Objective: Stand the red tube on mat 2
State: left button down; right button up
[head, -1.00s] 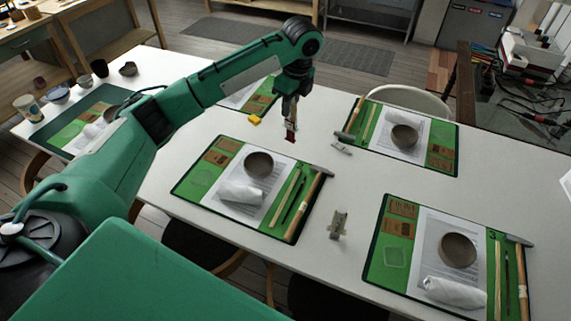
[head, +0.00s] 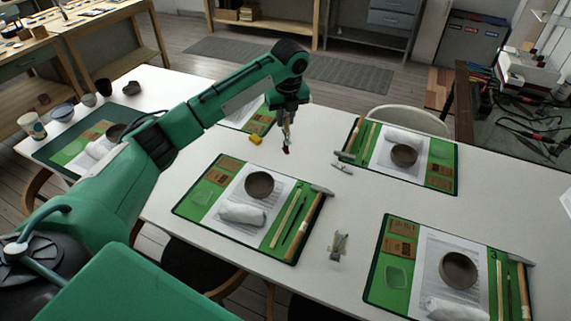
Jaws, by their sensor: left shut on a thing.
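My left gripper (head: 287,128) is shut on the red tube (head: 286,149), which shows only as a small dark red end below the fingers. The tube is over the bare white table between the mats; I cannot tell whether it touches the table. A green mat (head: 190,207) lies in front of it, another green mat (head: 449,153) to its right, and a third (head: 374,283) at the lower right carries the number 3. My right gripper is not in view.
Each of these mats holds a bowl, a rolled white cloth and several tools. A yellow block (head: 255,138) lies left of the tube, a small metal piece (head: 342,168) to its right, and a grey metal object (head: 338,246) nearer. White table between the mats is mostly clear.

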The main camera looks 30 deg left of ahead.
aim_at(285, 146)
pick_arm(q)
notch_tip(285, 146, down, 11)
jog(key=shift+p, duration=0.7)
notch_tip(285, 146, down, 5)
jog(key=shift+r+p, duration=0.2)
jog(key=shift+p, duration=0.1)
jog(key=shift+f, duration=0.25)
jog(key=shift+s+f, duration=0.1)
jog(key=shift+f, duration=0.2)
jog(key=c, duration=1.4)
grip_release()
jog(key=shift+f, duration=0.1)
jog(key=shift+o, duration=0.6)
